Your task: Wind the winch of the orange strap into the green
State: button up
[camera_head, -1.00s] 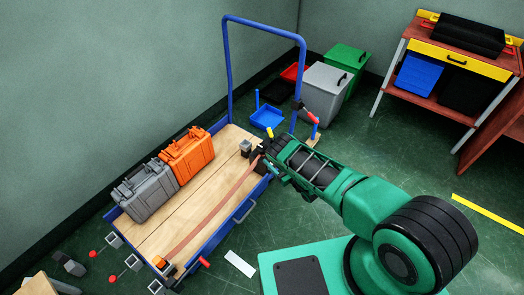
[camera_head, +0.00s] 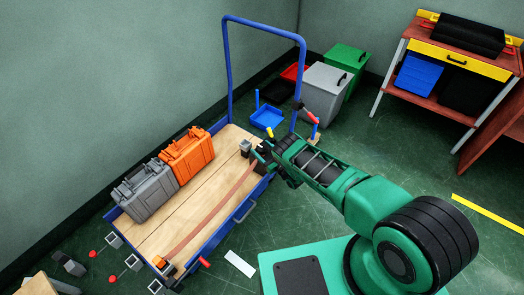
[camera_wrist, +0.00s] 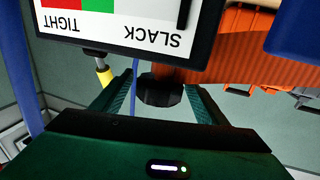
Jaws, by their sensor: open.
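The orange strap (camera_head: 208,212) runs along the right side of the cart bed and shows wide in the wrist view (camera_wrist: 222,58). In the wrist view a gauge (camera_wrist: 100,45), seen upside down, has red, green and white zones marked TIGHT and SLACK. Its black needle (camera_wrist: 183,14) stands in the white, on the SLACK side, outside the green. A dark faceted winch knob (camera_wrist: 160,91) sits between the two fingers of my open gripper (camera_wrist: 161,95), with gaps visible at its sides. In the head view my gripper (camera_head: 263,158) is at the strap's far end and hides much of the winch.
An orange case (camera_head: 188,155) and a grey case (camera_head: 146,190) stand on the cart's left side. The cart's blue handle frame (camera_head: 228,70) rises behind. Bins (camera_head: 325,90) stand beyond, and a workbench (camera_head: 455,65) is at the right.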

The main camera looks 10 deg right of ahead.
jog(key=c, duration=1.1)
jog(key=shift+o, duration=0.2)
jog(key=shift+m+t+h, duration=0.4)
jog(key=shift+m+h, duration=0.1)
jog(key=shift+h, duration=0.2)
jog(key=m+t+h, duration=0.1)
jog(key=m+h, duration=0.2)
jog(key=h, duration=0.1)
jog(key=shift+h, duration=0.4)
jog(key=shift+m+h, duration=1.6)
jog(key=shift+h, duration=1.1)
jog(key=o, duration=1.1)
jog(key=shift+c, duration=0.2)
